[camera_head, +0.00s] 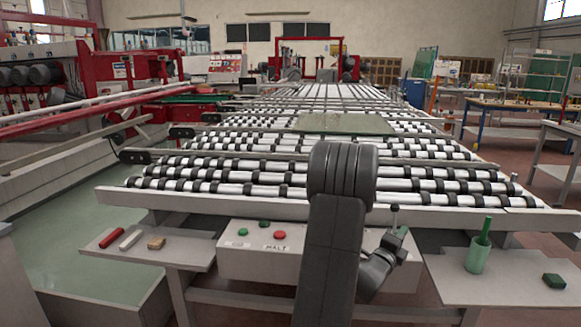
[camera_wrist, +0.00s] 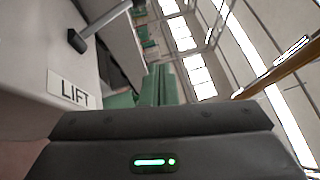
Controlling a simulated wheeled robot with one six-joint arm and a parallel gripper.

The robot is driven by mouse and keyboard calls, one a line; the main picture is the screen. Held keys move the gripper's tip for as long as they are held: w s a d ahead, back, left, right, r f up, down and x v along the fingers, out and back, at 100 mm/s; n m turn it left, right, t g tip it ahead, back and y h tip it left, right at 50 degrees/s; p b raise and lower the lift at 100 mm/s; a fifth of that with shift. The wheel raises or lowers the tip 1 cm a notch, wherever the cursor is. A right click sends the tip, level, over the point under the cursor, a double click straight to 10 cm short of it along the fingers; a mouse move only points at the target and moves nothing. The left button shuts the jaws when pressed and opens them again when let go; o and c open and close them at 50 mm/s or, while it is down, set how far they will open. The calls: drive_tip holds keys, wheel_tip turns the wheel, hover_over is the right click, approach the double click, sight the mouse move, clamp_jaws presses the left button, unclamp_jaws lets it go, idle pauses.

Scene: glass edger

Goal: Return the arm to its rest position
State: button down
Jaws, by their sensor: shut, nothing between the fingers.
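My arm rises in front of the roller conveyor in the head view, bent at a dark elbow, with its forearm reaching down to the right. My gripper (camera_head: 402,232) is at the right end of the control box, close to a small upright lever (camera_head: 394,209) with a dark knob. The lever (camera_wrist: 78,41) stands at the upper left there, apart from the fingers, near a LIFT label (camera_wrist: 74,93). My arm hides part of the box front.
The control box (camera_head: 240,262) has green and red buttons. A left shelf (camera_head: 190,254) holds a red item and small blocks. A right shelf (camera_head: 455,288) holds a green cup (camera_head: 477,256) and a dark green block (camera_head: 554,281). A glass pane (camera_head: 345,124) lies on the conveyor (camera_head: 230,190).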

drive_tip(key=s+a+f+b, duration=0.3)
drive_tip(key=s+a+b, duration=0.1)
drive_tip(key=s, duration=0.6)
drive_tip(key=shift+s+a+f+m+t+h, duration=0.2)
drive_tip(key=shift+a+f+m+t+h, duration=0.15)
drive_tip(key=shift+a, duration=0.25)
